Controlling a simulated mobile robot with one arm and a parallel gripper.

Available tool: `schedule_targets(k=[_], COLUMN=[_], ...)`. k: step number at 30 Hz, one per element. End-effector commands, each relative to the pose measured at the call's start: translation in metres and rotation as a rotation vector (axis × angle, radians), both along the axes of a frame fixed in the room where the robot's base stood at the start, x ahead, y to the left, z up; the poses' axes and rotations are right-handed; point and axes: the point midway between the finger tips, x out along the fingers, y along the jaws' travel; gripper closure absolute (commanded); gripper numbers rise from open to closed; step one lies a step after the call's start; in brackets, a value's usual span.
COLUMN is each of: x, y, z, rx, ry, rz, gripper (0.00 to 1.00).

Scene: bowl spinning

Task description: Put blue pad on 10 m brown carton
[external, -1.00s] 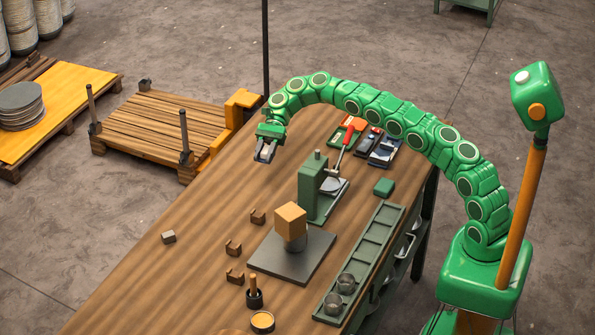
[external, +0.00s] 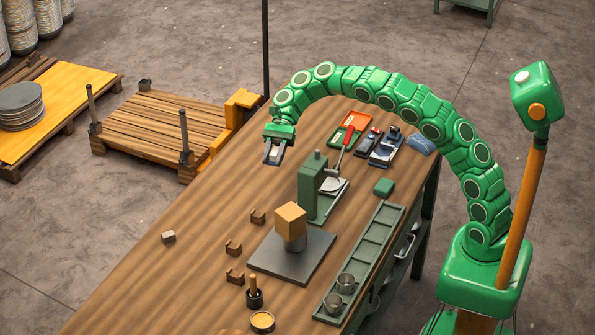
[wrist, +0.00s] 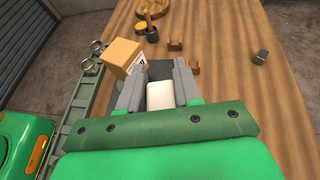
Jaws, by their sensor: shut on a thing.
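The brown carton (external: 290,220) stands on a round grey support above a dark square plate. In the wrist view the carton (wrist: 121,55) shows a white label, too small to read. A blue pad-like thing (external: 422,145) lies at the table's far right, partly behind my arm. My gripper (external: 273,155) is raised over the far left part of the table, well away from both. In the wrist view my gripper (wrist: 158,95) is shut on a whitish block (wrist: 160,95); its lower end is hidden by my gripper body.
A green press (external: 312,185) stands behind the carton. A long green compartment tray (external: 372,245) with two cups runs along the right edge. A red-orange tray (external: 353,123) and dark tools lie at the back. Small brown blocks (external: 258,216) lie left of the plate; the left table is mostly clear.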

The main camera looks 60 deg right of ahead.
Motion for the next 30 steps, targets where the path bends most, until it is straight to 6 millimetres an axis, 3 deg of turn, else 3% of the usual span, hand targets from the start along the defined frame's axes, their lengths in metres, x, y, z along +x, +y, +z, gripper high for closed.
schedule_targets(k=[15, 30], x=[-0.060, -0.124], y=[0.040, 0.066], z=[0.036, 0.063], rx=[-0.002, -0.002], ry=[0.000, -0.001], rz=[-0.017, -0.059], gripper=[0.96, 0.96])
